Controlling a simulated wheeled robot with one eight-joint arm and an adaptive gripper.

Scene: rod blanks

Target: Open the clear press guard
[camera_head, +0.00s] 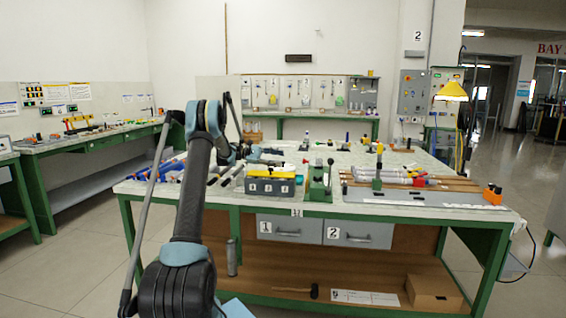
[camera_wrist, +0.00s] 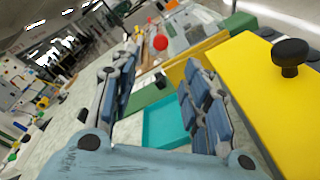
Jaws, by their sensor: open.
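A green bench press (camera_head: 319,183) with a dark lever knob stands near the front edge of the green-framed workbench. I cannot clearly make out its clear guard in the head view. In the wrist view a red ball knob (camera_wrist: 160,42) and pale, see-through-looking parts (camera_wrist: 188,36) show beyond the fingers; I cannot tell whether these are the guard. My gripper (camera_wrist: 155,88) is open, its two blue-grey padded fingers apart with nothing held between them. In the head view my gripper (camera_head: 243,152) is over the bench, left of the press, partly hidden by my arm.
A grey box (camera_head: 270,187) with a yellow lid stands left of the press; the yellow lid (camera_wrist: 250,75) with black knob (camera_wrist: 290,52) is close at right in the wrist view. A teal tray (camera_wrist: 168,122) lies below the fingers. Rods on a fixture (camera_head: 400,180) occupy the right.

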